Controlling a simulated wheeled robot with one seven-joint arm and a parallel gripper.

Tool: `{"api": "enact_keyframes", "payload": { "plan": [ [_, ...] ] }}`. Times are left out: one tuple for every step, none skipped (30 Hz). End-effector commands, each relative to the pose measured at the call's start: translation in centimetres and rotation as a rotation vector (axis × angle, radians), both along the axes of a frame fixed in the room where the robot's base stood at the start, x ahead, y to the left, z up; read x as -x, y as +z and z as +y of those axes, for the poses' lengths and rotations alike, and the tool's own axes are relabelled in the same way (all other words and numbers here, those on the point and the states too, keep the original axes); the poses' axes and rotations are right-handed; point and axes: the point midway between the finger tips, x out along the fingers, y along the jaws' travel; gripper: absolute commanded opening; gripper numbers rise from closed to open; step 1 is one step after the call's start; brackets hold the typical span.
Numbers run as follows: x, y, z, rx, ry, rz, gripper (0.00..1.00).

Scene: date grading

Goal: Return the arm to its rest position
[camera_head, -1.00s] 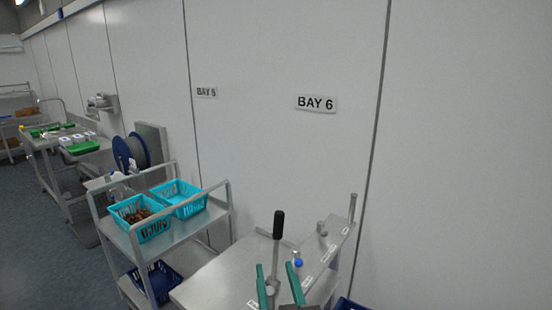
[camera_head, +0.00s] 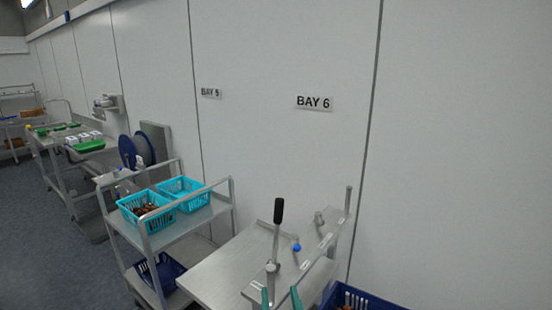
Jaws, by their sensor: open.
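My gripper (camera_head: 281,296) shows only as two green fingertips at the bottom edge of the view. They are apart, with nothing seen between them. The rest of my gripper and my arm are out of view. The fingertips appear in front of a steel bench (camera_head: 222,268) with an upright black-handled lever (camera_head: 278,211). I cannot tell how far they are from the bench.
A steel trolley (camera_head: 232,208) at the left holds two turquoise baskets, one with brown dates (camera_head: 147,210). A dark blue crate (camera_head: 362,299) sits at the lower right. A small blue-tipped item (camera_head: 296,247) is on the bench. A wall stands behind.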

Motion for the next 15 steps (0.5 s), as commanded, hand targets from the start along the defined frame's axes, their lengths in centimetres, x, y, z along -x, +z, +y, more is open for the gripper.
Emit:
{"api": "enact_keyframes", "payload": {
  "plan": [
    [0.3, -1.0, 0.0, -0.004, -0.005, 0.010, 0.43],
    [0.6, -1.6, 0.0, -0.006, -0.009, 0.015, 0.43],
    [0.9, -2.3, 0.0, -0.010, -0.014, 0.019, 0.43],
    [1.2, -2.9, -0.1, -0.013, -0.019, 0.024, 0.43],
    [1.5, -3.6, -0.1, -0.015, -0.022, 0.028, 0.43],
    [2.0, -4.6, -0.1, -0.019, -0.030, 0.035, 0.43],
    [2.4, -5.4, -0.1, -0.021, -0.035, 0.042, 0.43],
    [2.9, -6.3, -0.1, -0.023, -0.042, 0.048, 0.43],
    [3.6, -7.4, -0.1, -0.026, -0.050, 0.056, 0.43],
    [4.1, -8.2, -0.1, -0.027, -0.055, 0.063, 0.43],
    [4.7, -9.0, -0.2, -0.028, -0.062, 0.069, 0.43],
    [5.5, -10.1, -0.2, -0.029, -0.070, 0.076, 0.43],
    [6.1, -10.8, -0.2, -0.029, -0.076, 0.081, 0.43],
    [6.7, -11.5, -0.2, -0.030, -0.081, 0.087, 0.43],
    [7.5, -12.5, -0.3, -0.030, -0.089, 0.094, 0.43]
  ]
}}
